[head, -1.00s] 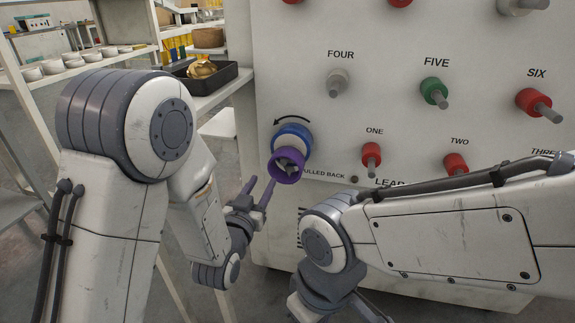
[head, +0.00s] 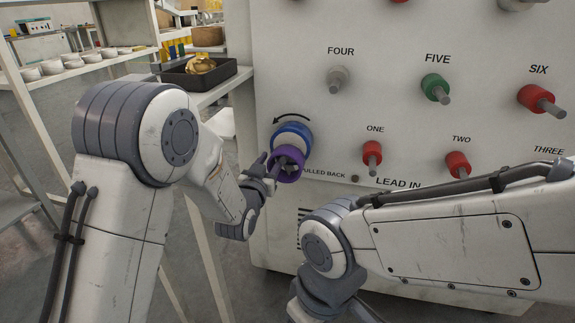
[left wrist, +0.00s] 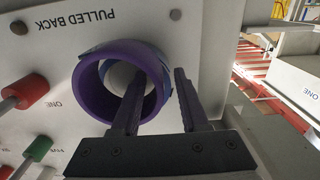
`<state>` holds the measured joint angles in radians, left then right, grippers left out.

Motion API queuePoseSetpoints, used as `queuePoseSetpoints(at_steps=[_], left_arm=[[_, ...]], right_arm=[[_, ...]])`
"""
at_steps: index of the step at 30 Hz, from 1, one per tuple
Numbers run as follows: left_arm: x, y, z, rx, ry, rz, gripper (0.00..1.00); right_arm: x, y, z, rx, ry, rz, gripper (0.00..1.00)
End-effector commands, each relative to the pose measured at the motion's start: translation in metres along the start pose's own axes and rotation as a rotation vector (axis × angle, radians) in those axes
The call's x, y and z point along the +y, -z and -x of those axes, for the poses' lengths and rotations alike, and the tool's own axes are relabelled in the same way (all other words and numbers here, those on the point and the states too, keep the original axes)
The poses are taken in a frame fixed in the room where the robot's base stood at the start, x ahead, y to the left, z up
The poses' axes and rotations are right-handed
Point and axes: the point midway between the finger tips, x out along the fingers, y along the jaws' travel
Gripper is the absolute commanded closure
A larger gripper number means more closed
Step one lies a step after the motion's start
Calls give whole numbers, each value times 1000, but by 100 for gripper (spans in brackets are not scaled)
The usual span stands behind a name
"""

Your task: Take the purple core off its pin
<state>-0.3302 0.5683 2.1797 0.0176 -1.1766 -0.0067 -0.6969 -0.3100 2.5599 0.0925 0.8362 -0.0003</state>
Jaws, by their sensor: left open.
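The purple core (head: 288,174) is a short open ring on its pin at the lower left of the white panel, in front of a blue ring (head: 293,129). In the left wrist view the core (left wrist: 88,98) faces me, with the whitish pin (left wrist: 117,75) inside it. My left gripper (head: 271,165) is open at the core's left side. In the left wrist view my left gripper (left wrist: 157,80) has one finger across the core's opening and the other outside its right side. The core's right wall lies between them. I cannot tell whether either finger touches it. My right gripper is out of view.
Red pegs ONE (head: 372,152) and TWO (head: 457,165) stick out to the right, with grey FOUR (head: 338,80) and green FIVE (head: 436,87) above. My right arm spans the lower right. A shelf with a black tray (head: 198,78) stands left of the panel.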

Motion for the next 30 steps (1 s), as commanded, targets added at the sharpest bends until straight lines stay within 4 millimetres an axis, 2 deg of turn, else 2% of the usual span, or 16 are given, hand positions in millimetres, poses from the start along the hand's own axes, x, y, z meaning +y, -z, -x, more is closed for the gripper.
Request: queuePoseSetpoints(at_steps=[1,4,5,30], left_arm=[[0,0,0,0,0,0,60],[0,0,0,0,0,0,98],[0,0,0,0,0,0,100],[0,1,0,2,0,0,100]], right_arm=[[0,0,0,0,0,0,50],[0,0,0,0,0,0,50],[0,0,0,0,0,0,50],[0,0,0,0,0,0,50]])
